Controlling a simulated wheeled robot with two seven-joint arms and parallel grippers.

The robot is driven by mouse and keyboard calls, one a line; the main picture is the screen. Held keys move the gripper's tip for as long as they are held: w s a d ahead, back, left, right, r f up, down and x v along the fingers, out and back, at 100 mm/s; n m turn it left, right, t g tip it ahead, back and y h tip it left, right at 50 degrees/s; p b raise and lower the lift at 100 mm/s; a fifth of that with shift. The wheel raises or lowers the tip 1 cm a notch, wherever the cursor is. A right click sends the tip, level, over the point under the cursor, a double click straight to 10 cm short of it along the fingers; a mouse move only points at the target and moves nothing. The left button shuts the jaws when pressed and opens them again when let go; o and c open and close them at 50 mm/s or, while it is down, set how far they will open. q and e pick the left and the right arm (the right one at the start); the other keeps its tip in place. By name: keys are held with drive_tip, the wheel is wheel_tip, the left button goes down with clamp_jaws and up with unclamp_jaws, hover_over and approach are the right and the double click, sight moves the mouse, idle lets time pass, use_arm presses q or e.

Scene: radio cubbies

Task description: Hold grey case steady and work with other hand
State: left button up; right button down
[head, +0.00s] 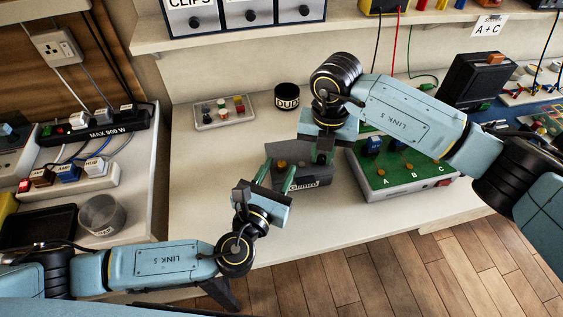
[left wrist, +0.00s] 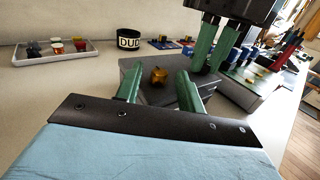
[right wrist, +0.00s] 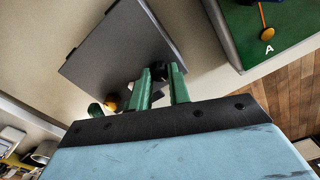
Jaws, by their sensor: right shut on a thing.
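The grey case (head: 312,179) lies on the bench in the middle of the head view, with a small label on its front. An amber knob (left wrist: 159,76) is on its top; it also shows in the right wrist view (right wrist: 110,106). My left gripper (head: 279,174) is open, its green fingers at the case on either side of the amber knob, apart from it in the left wrist view. My right gripper (right wrist: 161,80) is shut on a small black part (right wrist: 158,70) at the case. The right gripper hides much of the case's far side in the head view.
A green board (head: 410,182) marked A, B and C stands right of the case. A tray of small coloured parts (head: 224,113) and a black DUD cup (head: 287,97) are behind. Power strips (head: 95,127) and a clear round tub (head: 102,216) are at left. Bare bench lies left of the case.

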use_arm(q)
drive_tip(key=v, duration=0.9)
drive_tip(key=shift+s+a, duration=0.1)
drive_tip(key=shift+s, duration=0.1)
use_arm(e)
drive_tip(key=c, duration=1.2)
unclamp_jaws()
drive_tip(key=shift+c, duration=0.2)
